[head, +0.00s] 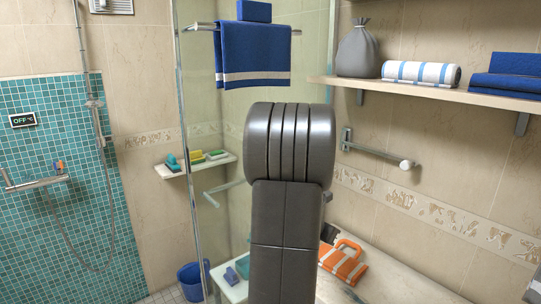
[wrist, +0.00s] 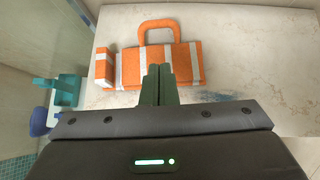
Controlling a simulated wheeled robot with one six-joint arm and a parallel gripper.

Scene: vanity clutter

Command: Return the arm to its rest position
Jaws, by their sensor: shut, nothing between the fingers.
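My gripper (wrist: 158,84) shows in the wrist view, with its two fingers together and nothing between them. It points toward an orange and white striped bag (wrist: 185,64) with a looped orange handle on a pale marble counter. The fingertips overlap the bag's lower edge in the picture; I cannot tell whether they touch it. In the head view my dark arm fills the middle and hides the gripper. The bag (head: 342,262) shows there just right of my arm, partly hidden by it.
The marble counter (wrist: 240,28) is clear around the bag, except for a bluish smear. A shelf (head: 440,94) holds a grey sack, a rolled striped towel and folded blue towels. A glass panel (head: 199,130), a towel bar with a blue towel (head: 252,58) and a blue bucket (head: 190,281) stand left.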

